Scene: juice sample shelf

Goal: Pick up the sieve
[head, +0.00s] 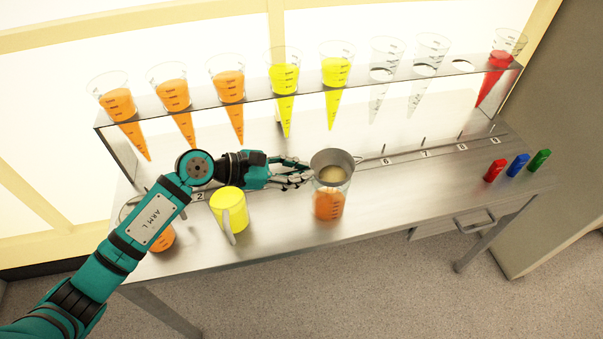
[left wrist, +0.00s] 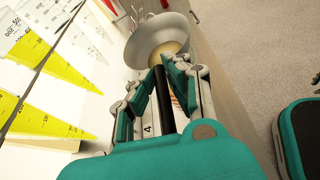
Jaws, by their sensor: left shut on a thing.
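The grey metal sieve (head: 333,157) is at the mouth of a glass beaker (head: 329,204) holding orange juice on the bench. I cannot tell whether it rests on the beaker or is just above it. My left gripper (head: 306,172) comes in from the left and is shut on the sieve's handle. In the left wrist view, the sieve's bowl (left wrist: 157,36) lies just beyond the fingertips (left wrist: 178,66), with its dark handle (left wrist: 183,92) between the fingers. My right gripper is not in view.
A yellow mug (head: 231,208) stands below my left forearm, with another orange beaker (head: 162,238) partly hidden behind the arm. A raised shelf (head: 300,88) holds cones of juice behind. Red, blue and green pieces (head: 517,165) are at right. The bench's right middle is clear.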

